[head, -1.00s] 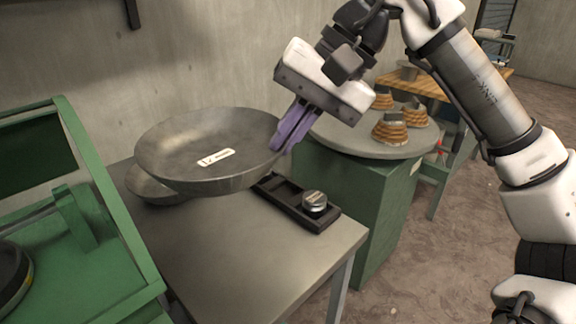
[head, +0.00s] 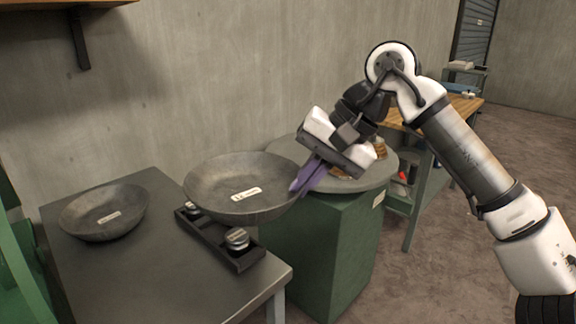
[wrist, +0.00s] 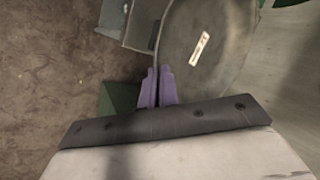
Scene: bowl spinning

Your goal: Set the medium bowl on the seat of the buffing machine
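My gripper (head: 308,178) is shut on the right rim of a grey metal bowl (head: 225,178). The bowl is held roughly level above the right part of a grey table, with a small white label inside that is too small to read. In the wrist view, the purple fingers (wrist: 157,86) pinch the rim of this bowl (wrist: 185,65). A second, smaller-looking grey bowl (head: 85,215) with a label rests on the table at left. Part of a green machine (head: 22,262) shows at the left edge; I cannot see a seat on it.
The grey table (head: 150,285) carries a black tray (head: 222,240) with metal pieces, partly under the held bowl. A green cabinet (head: 320,255) with a round grey top (head: 380,170) stands behind the gripper. A wooden-topped bench (head: 455,106) is farther right. Open floor lies at right.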

